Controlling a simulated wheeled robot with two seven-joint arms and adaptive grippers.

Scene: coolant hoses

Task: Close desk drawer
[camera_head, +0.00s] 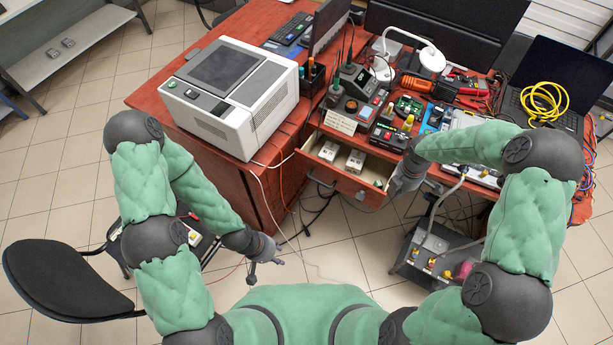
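The desk drawer (338,182) is pulled out from the red-brown desk, with its front panel and grey handle facing me. Small white boxes (328,151) and a few small items lie inside it. My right gripper (398,186) is at the right end of the drawer front, very close to it; I cannot tell whether it touches. Its fingers are bunched and small in the view, so their opening is unclear. My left gripper (268,276) hangs low over the floor, left of and nearer than the drawer. Its fingers are spread and empty.
A large white machine (230,97) stands on the desk's left part. Tools, a lamp (431,60) and electronics crowd the desktop behind the drawer. A grey box with fittings (437,255) stands below right. A black chair (55,280) is at left. Cables hang below the desk.

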